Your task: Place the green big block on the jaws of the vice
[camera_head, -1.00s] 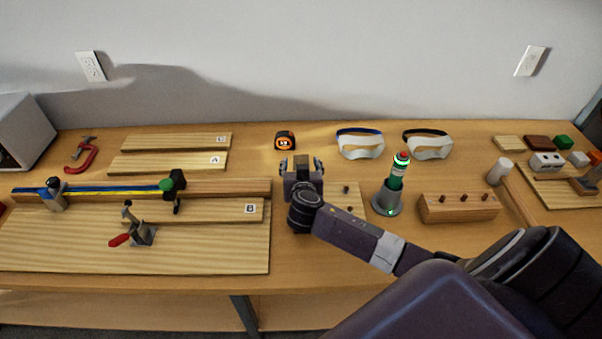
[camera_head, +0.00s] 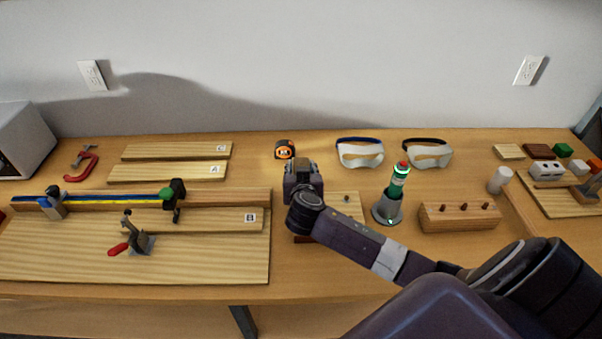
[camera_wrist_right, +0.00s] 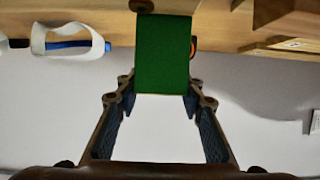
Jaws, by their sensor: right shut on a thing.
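The green big block (camera_wrist_right: 163,52) is held between the fingers of my right gripper (camera_wrist_right: 160,100) in the right wrist view. In the head view my right gripper (camera_head: 301,166) is above the middle of the bench, and its own body hides the block. My left gripper is not in view.
A small wooden board (camera_head: 343,212) lies partly under my right arm. A bar clamp (camera_head: 110,199) and a toggle clamp (camera_head: 138,243) are on the left. An orange tape measure (camera_head: 285,149) stands behind.

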